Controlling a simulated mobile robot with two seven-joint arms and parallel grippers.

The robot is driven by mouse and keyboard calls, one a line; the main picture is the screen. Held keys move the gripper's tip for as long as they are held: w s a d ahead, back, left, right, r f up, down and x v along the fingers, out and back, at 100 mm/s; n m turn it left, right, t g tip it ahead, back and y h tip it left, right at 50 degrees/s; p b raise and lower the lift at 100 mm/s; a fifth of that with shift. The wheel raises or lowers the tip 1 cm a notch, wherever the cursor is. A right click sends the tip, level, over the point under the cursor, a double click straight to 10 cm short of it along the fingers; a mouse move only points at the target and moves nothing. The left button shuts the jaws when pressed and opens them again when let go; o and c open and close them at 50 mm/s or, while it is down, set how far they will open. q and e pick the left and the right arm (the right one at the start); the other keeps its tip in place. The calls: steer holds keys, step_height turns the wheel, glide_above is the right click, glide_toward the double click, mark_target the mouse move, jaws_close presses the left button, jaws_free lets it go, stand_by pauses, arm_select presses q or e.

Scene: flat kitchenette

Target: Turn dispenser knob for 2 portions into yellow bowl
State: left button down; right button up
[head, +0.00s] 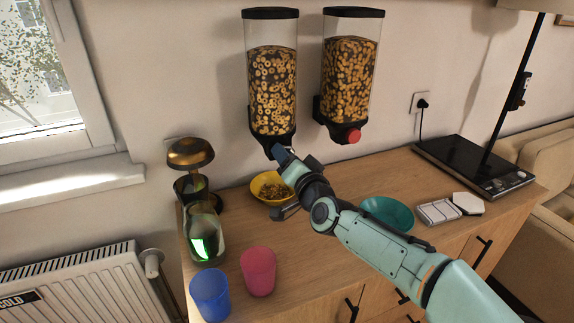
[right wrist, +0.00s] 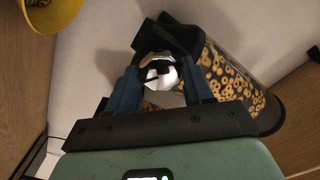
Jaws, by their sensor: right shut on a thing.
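Two cereal dispensers hang on the wall. The left dispenser (head: 272,85) holds ring-shaped cereal; the right dispenser (head: 348,75) has a red knob (head: 352,136). My right gripper (head: 279,153) is at the base of the left dispenser. In the right wrist view its two blue fingers are shut on a shiny silver knob (right wrist: 161,72), one on each side. In the head view this knob is hidden by the gripper. The yellow bowl (head: 258,189) stands on the counter below, with some cereal in it and its right side partly covered by my gripper. My left gripper is not in view.
A teal bowl (head: 388,213) stands right of my arm. A blue cup (head: 210,294), a pink cup (head: 258,271), a green bottle (head: 205,232) and a brass lamp (head: 190,154) are at the left. A black scale-like plate (head: 470,165) and white items lie at the right.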

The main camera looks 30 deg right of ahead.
arm_select(q)
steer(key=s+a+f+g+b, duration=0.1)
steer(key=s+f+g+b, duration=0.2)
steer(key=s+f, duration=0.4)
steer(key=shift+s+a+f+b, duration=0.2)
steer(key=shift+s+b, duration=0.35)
steer(key=shift+b, duration=0.1)
arm_select(e)
steer(key=shift+m, duration=5.8)
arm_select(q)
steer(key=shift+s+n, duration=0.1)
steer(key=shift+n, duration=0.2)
arm_select(e)
steer(key=o, duration=1)
steer(key=shift+o, duration=0.2)
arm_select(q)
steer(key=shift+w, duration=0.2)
arm_select(e)
steer(key=s, duration=1.3)
steer(key=shift+s+a, duration=0.2)
steer(key=shift+a, duration=0.2)
